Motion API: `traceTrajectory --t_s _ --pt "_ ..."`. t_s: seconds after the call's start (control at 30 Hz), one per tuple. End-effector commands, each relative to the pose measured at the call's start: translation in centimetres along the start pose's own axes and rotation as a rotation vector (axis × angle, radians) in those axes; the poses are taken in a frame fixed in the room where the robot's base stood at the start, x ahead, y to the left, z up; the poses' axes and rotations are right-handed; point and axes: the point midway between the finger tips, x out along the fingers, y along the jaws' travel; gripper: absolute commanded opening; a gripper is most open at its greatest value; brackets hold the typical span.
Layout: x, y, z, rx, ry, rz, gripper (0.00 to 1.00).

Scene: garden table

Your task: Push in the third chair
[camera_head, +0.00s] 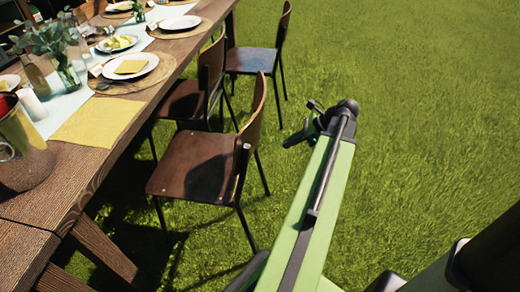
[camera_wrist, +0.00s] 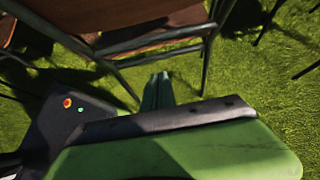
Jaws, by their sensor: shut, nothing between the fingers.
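Three brown wooden chairs with dark metal legs stand along the near side of the long table (camera_head: 110,150). The nearest chair (camera_head: 190,165) is pulled out, its seat mostly clear of the table edge. The middle chair (camera_head: 210,75) has its seat partly at the table edge. The far chair (camera_head: 252,60) also stands out from the table. My gripper (camera_wrist: 157,80) is shut and empty in the wrist view, low over the grass. A chair's wooden underside and metal frame (camera_wrist: 150,42) show just beyond it; I see no clear contact. In the head view, my arm is right of the nearest chair.
The table holds plates (camera_head: 130,66), a yellow napkin (camera_head: 98,122), a metal bucket (camera_head: 22,150) and a plant in a vase (camera_head: 65,70). Open grass (camera_head: 430,110) lies to the right. Chair legs (camera_wrist: 268,22) stand at the wrist view's upper right.

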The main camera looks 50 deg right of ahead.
Motion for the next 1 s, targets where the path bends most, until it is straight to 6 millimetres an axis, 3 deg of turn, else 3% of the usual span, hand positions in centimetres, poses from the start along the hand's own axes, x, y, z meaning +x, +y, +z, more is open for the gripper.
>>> traceTrajectory --t_s 0.47,0.7,1.0 --pt "10.9 0.5 0.2 -0.018 0.002 0.016 0.0" --pt "12.9 0.5 3.2 -0.018 0.002 0.015 0.0" --pt "13.4 0.5 3.7 -0.017 0.002 0.015 0.0"
